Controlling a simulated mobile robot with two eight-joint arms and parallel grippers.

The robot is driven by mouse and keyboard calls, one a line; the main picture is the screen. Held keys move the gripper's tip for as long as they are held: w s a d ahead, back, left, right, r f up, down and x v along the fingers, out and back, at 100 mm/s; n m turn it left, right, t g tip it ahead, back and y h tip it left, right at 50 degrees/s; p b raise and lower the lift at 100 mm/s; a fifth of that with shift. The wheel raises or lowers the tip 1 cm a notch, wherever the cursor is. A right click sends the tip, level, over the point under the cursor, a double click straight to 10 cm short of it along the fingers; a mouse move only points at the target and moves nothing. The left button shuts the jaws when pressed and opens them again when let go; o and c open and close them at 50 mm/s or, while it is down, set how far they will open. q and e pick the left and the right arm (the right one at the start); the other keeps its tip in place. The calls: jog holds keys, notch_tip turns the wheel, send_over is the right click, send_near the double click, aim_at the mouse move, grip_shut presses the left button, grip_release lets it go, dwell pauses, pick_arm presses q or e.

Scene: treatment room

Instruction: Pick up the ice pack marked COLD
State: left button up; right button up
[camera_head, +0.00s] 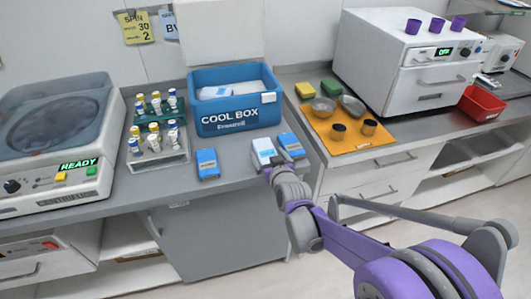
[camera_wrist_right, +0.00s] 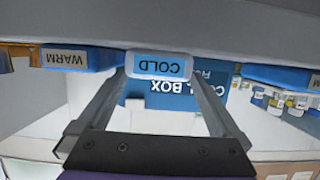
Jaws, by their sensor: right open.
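The ice pack marked COLD, white with a blue label, lies on the grey counter (camera_head: 235,175) in front of the cool box in the head view (camera_head: 263,149). In the right wrist view its lettering appears upside down (camera_wrist_right: 160,66). My right gripper (camera_head: 268,168) is at the pack's near edge. In the right wrist view my right gripper (camera_wrist_right: 160,85) is open, its fingers spread on either side of the pack; I cannot tell whether they touch it. A blue pack marked WARM (camera_wrist_right: 78,58) lies beside it. My left gripper is out of view.
Another blue pack (camera_head: 208,163) lies to the left. The blue cool box (camera_head: 235,122) stands behind, holding a white item. A vial rack (camera_head: 160,160) and a centrifuge (camera_head: 55,140) are at left. An orange mat (camera_head: 345,147) with bowls and cups is at right.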

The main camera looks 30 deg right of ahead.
aim_at(266, 150)
jog(key=x, duration=0.4)
jog(key=shift+d, duration=0.15)
jog(key=c, duration=1.4)
